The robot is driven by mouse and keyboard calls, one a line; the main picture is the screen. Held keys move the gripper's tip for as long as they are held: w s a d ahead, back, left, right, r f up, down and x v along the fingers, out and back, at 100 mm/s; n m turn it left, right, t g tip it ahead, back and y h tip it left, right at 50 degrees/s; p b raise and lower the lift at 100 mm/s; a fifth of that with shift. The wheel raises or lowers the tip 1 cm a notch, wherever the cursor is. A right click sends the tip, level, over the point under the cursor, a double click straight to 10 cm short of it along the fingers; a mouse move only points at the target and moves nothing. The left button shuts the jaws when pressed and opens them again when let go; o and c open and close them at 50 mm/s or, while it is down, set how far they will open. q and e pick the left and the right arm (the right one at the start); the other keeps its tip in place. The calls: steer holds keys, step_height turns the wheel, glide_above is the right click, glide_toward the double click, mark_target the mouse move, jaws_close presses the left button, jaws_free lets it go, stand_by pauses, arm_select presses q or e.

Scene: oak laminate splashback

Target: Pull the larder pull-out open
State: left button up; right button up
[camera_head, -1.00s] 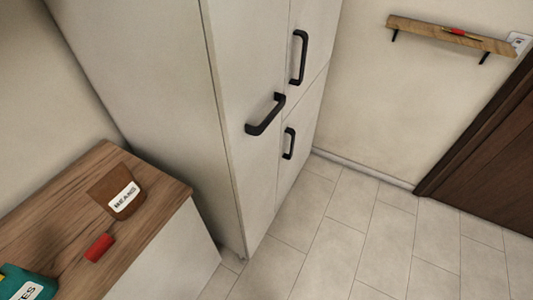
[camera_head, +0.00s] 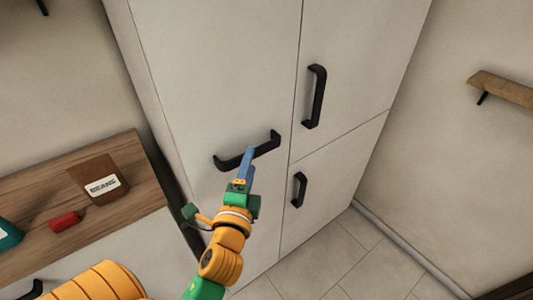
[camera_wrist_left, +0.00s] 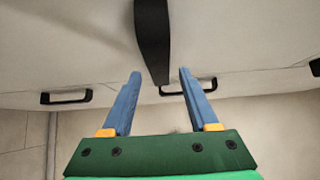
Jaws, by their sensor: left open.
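The larder pull-out (camera_head: 225,75) is the tall pale front on the left of the cabinet. It looks flush with the fronts beside it. Its black bar handle (camera_head: 230,162) runs across it, slightly tilted. My right gripper is not in view.
Two cabinet doors to the right carry upright black handles, an upper one (camera_head: 315,97) and a lower one (camera_head: 298,189). A wooden worktop (camera_head: 125,160) at left holds a brown beans packet (camera_head: 97,176) and a red item (camera_head: 64,222). Floor (camera_head: 335,260) at lower right is clear.

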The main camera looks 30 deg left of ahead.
arm_select(q)
steer(key=x, duration=0.4)
steer(key=shift+a+p, duration=0.1)
steer(key=shift+p, duration=0.25)
steer(key=shift+w+f, duration=0.1)
steer(key=shift+w, duration=0.05)
steer(key=shift+c, duration=0.4)
jaws_close()
stand_by(0.5)
